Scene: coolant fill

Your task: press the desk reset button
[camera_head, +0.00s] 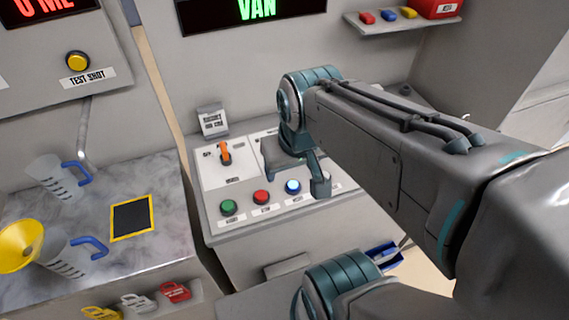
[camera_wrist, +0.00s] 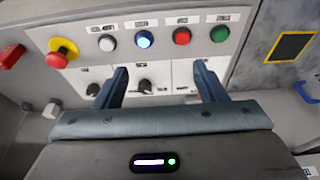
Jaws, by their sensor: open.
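The desk panel (camera_head: 210,212) has a row of push buttons along its front edge. In the head view I see a green button (camera_head: 228,207), a red button (camera_head: 261,197) and a lit blue button (camera_head: 293,187). The wrist view shows the row reversed: a white button (camera_wrist: 107,43), the blue button (camera_wrist: 144,39), the red button (camera_wrist: 182,36) and the green button (camera_wrist: 219,33). The labels are too small to read surely. My gripper (camera_head: 298,178) is open and empty over the panel; in the wrist view its fingers (camera_wrist: 160,72) point toward the row.
A red-and-yellow mushroom button (camera_wrist: 62,52) sits beyond the white one. The left counter (camera_head: 165,235) holds jugs and a yellow funnel (camera_head: 20,243).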

